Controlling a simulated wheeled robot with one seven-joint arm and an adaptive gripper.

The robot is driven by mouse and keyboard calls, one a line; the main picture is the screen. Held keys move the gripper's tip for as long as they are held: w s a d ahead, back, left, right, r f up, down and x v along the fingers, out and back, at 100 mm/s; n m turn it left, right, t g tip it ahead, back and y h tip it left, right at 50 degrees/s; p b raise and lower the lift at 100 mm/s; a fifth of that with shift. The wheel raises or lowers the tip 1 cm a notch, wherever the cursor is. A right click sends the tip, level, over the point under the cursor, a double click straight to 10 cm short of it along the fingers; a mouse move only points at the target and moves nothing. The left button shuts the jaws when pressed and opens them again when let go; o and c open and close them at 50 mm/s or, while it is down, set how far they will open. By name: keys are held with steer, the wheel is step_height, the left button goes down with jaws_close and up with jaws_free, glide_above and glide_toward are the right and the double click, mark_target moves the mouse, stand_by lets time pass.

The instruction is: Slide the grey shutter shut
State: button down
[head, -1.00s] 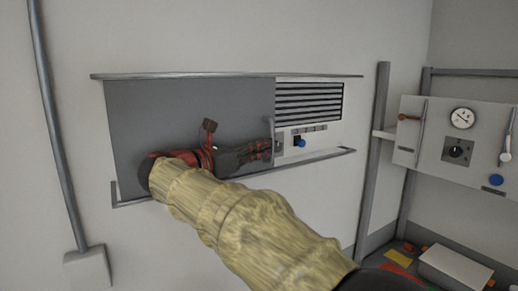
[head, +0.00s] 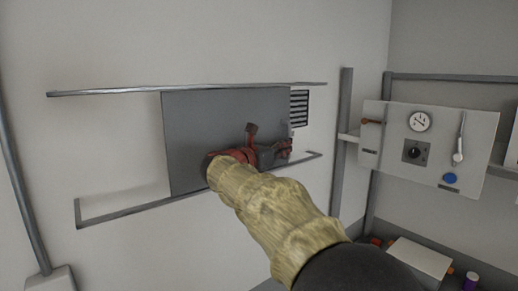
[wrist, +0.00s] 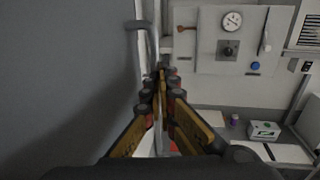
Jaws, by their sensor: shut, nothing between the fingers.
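The grey shutter (head: 225,130) is a flat panel between two wall rails, the upper rail (head: 130,90) and the lower rail (head: 125,211). It stands toward their right end and covers most of the louvred opening (head: 299,108); a narrow strip of slats still shows at its right. My gripper (head: 287,149) is shut and empty, lying across the lower right of the shutter with its tips at its right edge. In the wrist view the shutter (wrist: 60,75) fills the left, and its bar handle (wrist: 151,40) stands close by my fingertips (wrist: 160,76). Contact is unclear.
Right of the rails stands a grey post (head: 342,160). Beyond it is a panel (head: 385,150) with a gauge (head: 420,121), a knob and a blue button. A bench with boxes lies below it. The wall left of the shutter is bare.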

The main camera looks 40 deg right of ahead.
steer(key=s+p+x, duration=0.1)
steer(key=s+x, duration=0.1)
steer(key=x, duration=0.7)
steer(key=s+d+x, duration=0.1)
steer(key=s+x, duration=0.1)
steer(key=x, duration=0.7)
steer(key=shift+w+p, duration=0.35)
steer(key=shift+p, duration=0.05)
steer(key=shift+a+f, duration=0.1)
steer(key=shift+a, duration=0.15)
steer(key=b+v, duration=0.3)
steer(key=v, duration=1)
steer(key=shift+a, duration=0.35)
steer(key=shift+s+a, duration=0.1)
